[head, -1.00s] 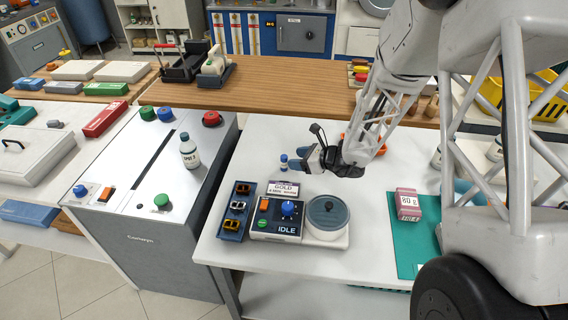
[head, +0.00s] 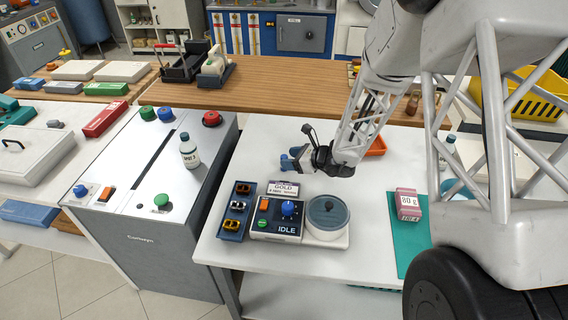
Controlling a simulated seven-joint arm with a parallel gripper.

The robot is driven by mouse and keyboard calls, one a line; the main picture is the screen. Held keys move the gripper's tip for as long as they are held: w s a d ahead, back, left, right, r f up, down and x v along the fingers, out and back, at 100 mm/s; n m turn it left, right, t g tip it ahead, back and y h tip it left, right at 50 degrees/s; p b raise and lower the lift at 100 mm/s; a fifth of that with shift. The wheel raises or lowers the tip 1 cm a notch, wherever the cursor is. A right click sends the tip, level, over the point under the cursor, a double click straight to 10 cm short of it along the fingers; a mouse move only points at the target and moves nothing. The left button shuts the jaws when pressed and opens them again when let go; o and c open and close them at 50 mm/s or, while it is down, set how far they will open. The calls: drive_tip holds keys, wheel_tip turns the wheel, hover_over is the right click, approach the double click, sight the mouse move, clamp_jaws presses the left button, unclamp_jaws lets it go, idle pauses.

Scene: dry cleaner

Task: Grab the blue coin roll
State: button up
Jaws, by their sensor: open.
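The blue coin roll (head: 285,163) is a small blue upright piece on the white table, behind the grey control unit with the GOLD sign. My gripper (head: 293,159) is low over the table with its blue fingers pointing left, right at the roll. The jaws are open. The fingers and the roll are similar in colour and overlap in the head view, so I cannot tell whether they touch or whether the roll is between the fingers.
The GOLD sign (head: 284,188) and the IDLE control unit (head: 277,222) with its round dish (head: 327,213) stand just in front. A blue tray (head: 226,229) is beside them. An orange tray (head: 376,147) lies behind my wrist. A pink box (head: 408,204) stands on a green mat (head: 410,258).

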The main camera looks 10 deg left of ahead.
drive_tip(key=shift+x, duration=2.45)
clamp_jaws()
